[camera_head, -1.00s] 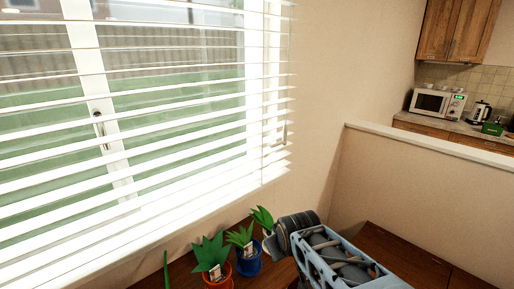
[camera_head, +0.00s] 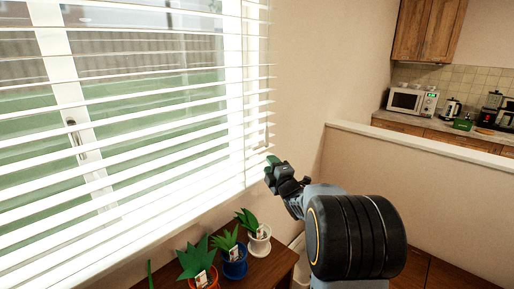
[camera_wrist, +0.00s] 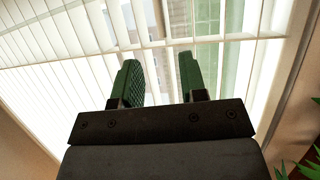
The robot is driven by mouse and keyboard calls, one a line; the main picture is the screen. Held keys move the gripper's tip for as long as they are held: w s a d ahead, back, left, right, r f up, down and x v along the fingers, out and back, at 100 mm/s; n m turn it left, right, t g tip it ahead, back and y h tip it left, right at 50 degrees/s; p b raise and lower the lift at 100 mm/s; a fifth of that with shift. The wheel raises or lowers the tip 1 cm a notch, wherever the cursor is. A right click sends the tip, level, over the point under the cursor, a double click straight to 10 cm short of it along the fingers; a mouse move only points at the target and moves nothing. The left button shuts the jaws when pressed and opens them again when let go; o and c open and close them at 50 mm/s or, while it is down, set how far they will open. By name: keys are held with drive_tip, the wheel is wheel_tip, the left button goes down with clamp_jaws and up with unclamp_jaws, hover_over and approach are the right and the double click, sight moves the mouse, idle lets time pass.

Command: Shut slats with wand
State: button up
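The white slatted blind (camera_head: 120,133) covers the window on the left of the head view. Its slats are tilted open, with the window frame and green ground showing through the gaps. I cannot clearly make out the wand in either view. My gripper (camera_head: 271,170) is at the blind's lower right end in the head view. In the wrist view my gripper (camera_wrist: 162,78) has its two green-padded fingers apart, with no object visible between them. The blind (camera_wrist: 65,50) fills the background there, beyond the fingertips. I cannot tell whether they touch it.
Potted plants stand below the blind: one in a red pot (camera_head: 204,281), one in a blue pot (camera_head: 235,264) and one in a white pot (camera_head: 258,241). A low wall (camera_head: 410,185) stands on the right. A microwave (camera_head: 405,101) sits on the counter behind it.

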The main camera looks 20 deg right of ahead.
sight(258, 148)
drive_tip(key=w+p, duration=0.1)
drive_tip(key=w, duration=0.2)
drive_tip(key=w+r+p, duration=0.1)
drive_tip(key=w, duration=0.3)
drive_tip(key=w+r+p, duration=0.1)
drive_tip(key=w, duration=0.3)
drive_tip(key=shift+w+a+p, duration=0.15)
drive_tip(key=shift+a+p, duration=0.05)
drive_tip(key=shift+p, duration=0.1)
drive_tip(key=shift+c, duration=0.4)
clamp_jaws()
